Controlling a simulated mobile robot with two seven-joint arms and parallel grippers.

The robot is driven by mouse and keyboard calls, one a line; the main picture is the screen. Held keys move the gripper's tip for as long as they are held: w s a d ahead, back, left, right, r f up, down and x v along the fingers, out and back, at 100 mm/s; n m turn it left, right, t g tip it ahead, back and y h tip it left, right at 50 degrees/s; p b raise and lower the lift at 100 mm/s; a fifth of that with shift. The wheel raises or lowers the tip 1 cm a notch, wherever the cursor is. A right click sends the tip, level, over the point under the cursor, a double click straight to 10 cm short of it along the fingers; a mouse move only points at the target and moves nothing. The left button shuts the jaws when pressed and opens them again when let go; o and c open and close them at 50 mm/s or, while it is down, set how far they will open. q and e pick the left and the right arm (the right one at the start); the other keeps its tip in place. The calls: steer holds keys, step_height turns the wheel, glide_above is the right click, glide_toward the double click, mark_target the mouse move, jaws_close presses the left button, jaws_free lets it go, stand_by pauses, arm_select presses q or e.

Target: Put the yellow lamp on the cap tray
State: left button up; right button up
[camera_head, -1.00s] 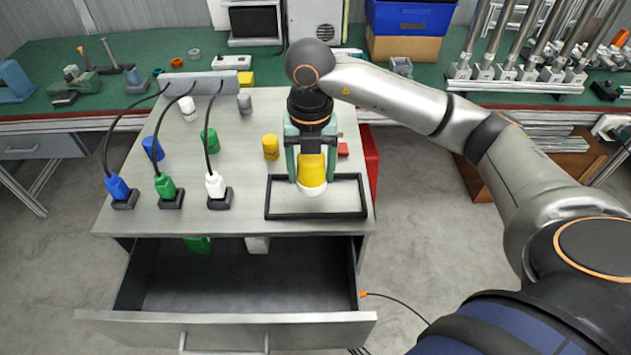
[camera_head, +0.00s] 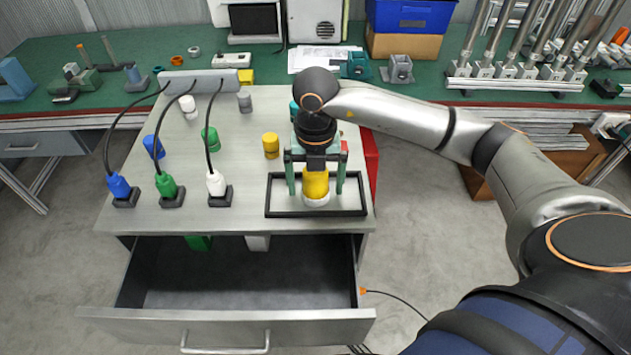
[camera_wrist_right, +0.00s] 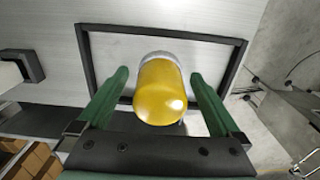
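The yellow lamp (camera_head: 316,184), a yellow cylinder on a whitish base, stands upright inside the black-framed cap tray (camera_head: 290,213), right of the tray's middle. It also shows in the right wrist view (camera_wrist_right: 160,92), with the tray's black rim (camera_wrist_right: 88,60) around it. My right gripper (camera_head: 316,190) points down over the lamp. Its green fingers stand on either side of the lamp, and the wrist view shows gaps between lamp and both fingers (camera_wrist_right: 160,95). My left gripper is not in view.
A separate yellow cylinder (camera_head: 270,146) stands just behind the tray. Blue, green and white plugs (camera_head: 166,186) with black cables stand at the left of the cabinet top. The drawer (camera_head: 245,275) below is open. A red box (camera_head: 371,155) is beside the cabinet.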

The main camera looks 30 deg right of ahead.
step_height(320, 180, up, 12)
steer(key=shift+r, duration=0.15)
stand_by(0.5)
stand_by(0.5)
